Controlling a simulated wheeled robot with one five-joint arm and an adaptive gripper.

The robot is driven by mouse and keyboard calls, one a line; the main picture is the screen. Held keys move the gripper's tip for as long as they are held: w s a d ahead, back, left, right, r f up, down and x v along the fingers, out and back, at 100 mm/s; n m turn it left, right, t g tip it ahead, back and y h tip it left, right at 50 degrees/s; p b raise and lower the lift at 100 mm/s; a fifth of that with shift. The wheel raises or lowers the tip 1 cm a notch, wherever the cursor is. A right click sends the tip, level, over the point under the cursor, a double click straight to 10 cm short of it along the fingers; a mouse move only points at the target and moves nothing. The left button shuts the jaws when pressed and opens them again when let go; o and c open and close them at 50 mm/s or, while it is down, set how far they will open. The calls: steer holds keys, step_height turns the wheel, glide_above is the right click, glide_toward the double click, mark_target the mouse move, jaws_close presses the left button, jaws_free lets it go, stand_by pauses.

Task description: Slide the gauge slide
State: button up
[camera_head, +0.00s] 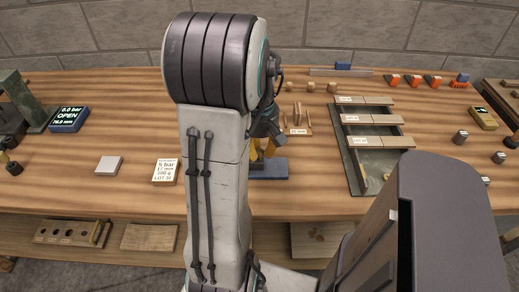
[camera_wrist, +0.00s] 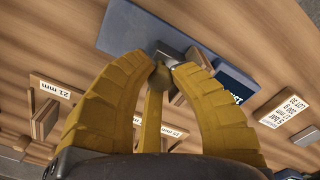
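A blue gauge base (camera_wrist: 130,30) lies under my fingertips in the wrist view; it also shows as a low blue block (camera_head: 268,172) on the bench in the head view. A small grey metal part (camera_wrist: 168,55), which looks like its slide, sits at my fingertips. A dark display (camera_wrist: 236,88) with mostly hidden lettering is at the base's right end. My gripper (camera_wrist: 165,65) has yellow fingers curving in on either side of the grey part; it also shows in the head view (camera_head: 264,150), mostly behind my arm. I cannot tell whether the fingertips press on the part.
Veneer strips (camera_head: 300,130) and a stack labelled 21 mm (camera_wrist: 45,105) lie near the gauge. A divided tray (camera_head: 357,160) stands to the right. A white label card (camera_head: 165,170), a grey block (camera_head: 109,165) and a pressure display (camera_head: 68,119) stand left. Bare bench lies between them.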

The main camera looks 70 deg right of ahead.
jaws_close()
steer(key=shift+s, duration=0.1)
steer(key=shift+s+d, duration=0.2)
steer(key=shift+s, duration=0.45)
steer(key=shift+s+d, duration=0.2)
steer(key=shift+s, duration=0.4)
steer(key=shift+o, duration=2.3)
jaws_free()
steer(key=shift+s+d, duration=0.1)
steer(key=shift+s, duration=0.05)
